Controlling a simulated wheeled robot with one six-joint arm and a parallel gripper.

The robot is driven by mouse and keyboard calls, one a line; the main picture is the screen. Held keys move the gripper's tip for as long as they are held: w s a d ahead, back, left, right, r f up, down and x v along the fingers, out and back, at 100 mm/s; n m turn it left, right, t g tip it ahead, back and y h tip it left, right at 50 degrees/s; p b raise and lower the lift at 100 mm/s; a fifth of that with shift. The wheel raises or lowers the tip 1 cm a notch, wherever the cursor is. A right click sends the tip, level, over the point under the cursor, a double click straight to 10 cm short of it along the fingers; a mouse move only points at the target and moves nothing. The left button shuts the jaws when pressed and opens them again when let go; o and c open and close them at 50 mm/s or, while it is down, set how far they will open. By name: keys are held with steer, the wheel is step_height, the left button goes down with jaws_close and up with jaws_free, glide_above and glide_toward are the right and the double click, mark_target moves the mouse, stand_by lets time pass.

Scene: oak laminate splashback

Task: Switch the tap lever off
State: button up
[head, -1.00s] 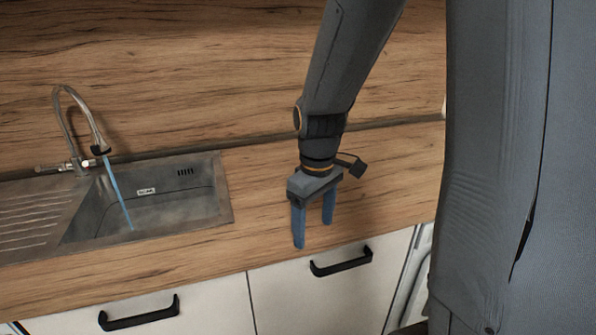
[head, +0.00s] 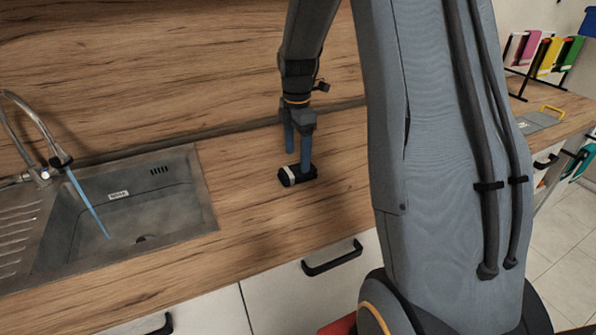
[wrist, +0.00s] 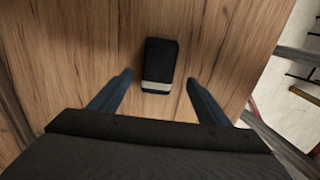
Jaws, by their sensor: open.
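The tap (head: 30,135) has a curved chrome spout and stands behind the sink at the left of the head view. A blue stream of water (head: 85,205) runs from its dark nozzle into the sink. My gripper (head: 298,158) is open over the counter, right of the sink and well away from the tap. In the wrist view my gripper (wrist: 158,82) has its blue fingers spread, with nothing held between them.
A black object with a pale band (head: 298,176) lies on the wooden counter by my fingertips; the wrist view shows it (wrist: 159,60) ahead, between the finger lines. The metal sink (head: 208,205) is left of it. Coloured binders (head: 545,55) stand far right.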

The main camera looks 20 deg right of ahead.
mark_target(297, 168)
steer(key=shift+w+d+f+p, duration=0.15)
steer(key=shift+f+p, duration=0.85)
steer(key=shift+f, duration=1.45)
steer(key=c, duration=1.2)
